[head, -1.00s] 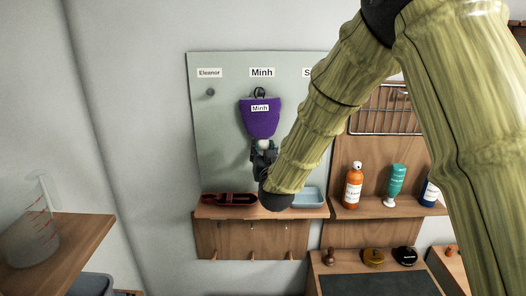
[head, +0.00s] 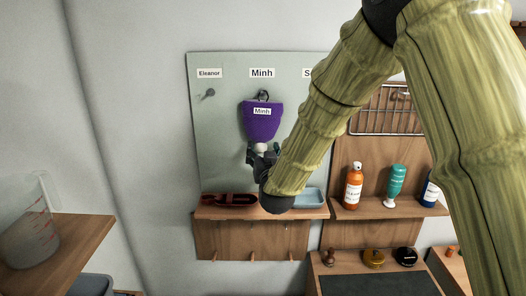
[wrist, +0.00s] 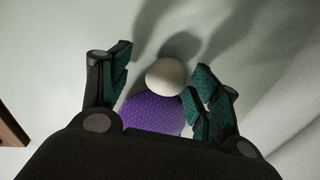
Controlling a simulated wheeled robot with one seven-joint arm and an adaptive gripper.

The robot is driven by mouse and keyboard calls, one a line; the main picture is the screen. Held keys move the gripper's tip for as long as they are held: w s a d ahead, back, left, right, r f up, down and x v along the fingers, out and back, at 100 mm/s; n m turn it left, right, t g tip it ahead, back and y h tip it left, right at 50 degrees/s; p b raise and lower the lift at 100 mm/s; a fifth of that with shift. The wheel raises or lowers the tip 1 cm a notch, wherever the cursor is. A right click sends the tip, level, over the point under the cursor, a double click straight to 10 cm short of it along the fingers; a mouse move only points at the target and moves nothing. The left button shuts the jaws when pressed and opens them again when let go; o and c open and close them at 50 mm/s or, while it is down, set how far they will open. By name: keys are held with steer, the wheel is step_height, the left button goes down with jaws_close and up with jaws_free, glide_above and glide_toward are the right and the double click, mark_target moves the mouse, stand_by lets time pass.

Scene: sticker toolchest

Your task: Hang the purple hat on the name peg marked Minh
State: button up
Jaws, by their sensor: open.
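The purple hat (head: 262,124) hangs upside down on the pale board below the Minh name label (head: 262,72). Its loop is at the peg (head: 263,95) under that label; the exact contact is too small to tell. The hat carries its own Minh tag, and its white pom-pom (head: 261,148) points down. My gripper (head: 263,155) is just below the hat, open. In the wrist view its fingers (wrist: 162,95) stand apart on either side of the pom-pom (wrist: 166,77) and the purple knit (wrist: 152,115), with gaps showing.
An empty peg (head: 209,93) is under the Eleanor label (head: 209,73). My arm hides the right part of the board. A wooden shelf (head: 225,212) below holds a dark red item (head: 230,199) and a blue tray (head: 309,198). Bottles stand on the right shelf (head: 385,209).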

steer(key=s+d, duration=0.2)
steer(key=s, duration=0.9)
steer(key=s+d+f+g, duration=0.3)
steer(key=s+f, duration=0.1)
steer(key=f, duration=0.6)
steer(key=s+d+f+g+h, duration=0.1)
steer(key=s+d+f+g, duration=0.15)
steer(key=f, duration=0.85)
steer(key=s+d+f+g, duration=0.3)
steer(key=s+f, duration=0.1)
steer(key=f, duration=0.6)
steer(key=s+d+f+g, duration=0.35)
steer(key=s+f, duration=0.35)
steer(key=s, duration=0.4)
steer(key=s+d+f+g+h, duration=0.1)
steer(key=s+d+f+g, duration=0.3)
steer(key=s+f, duration=0.55)
steer(key=s+d+f+g, duration=0.2)
steer(key=s+d+f, duration=0.35)
steer(key=s, duration=0.75)
step_height(320, 180, down, 7)
steer(key=b, duration=0.7)
steer(key=shift+s+a+m+h, duration=0.15)
steer(key=shift+a+m+h, duration=0.15)
steer(key=shift+a+m, duration=0.15)
steer(key=shift+s+r, duration=0.15)
steer(key=shift+c, duration=0.3)
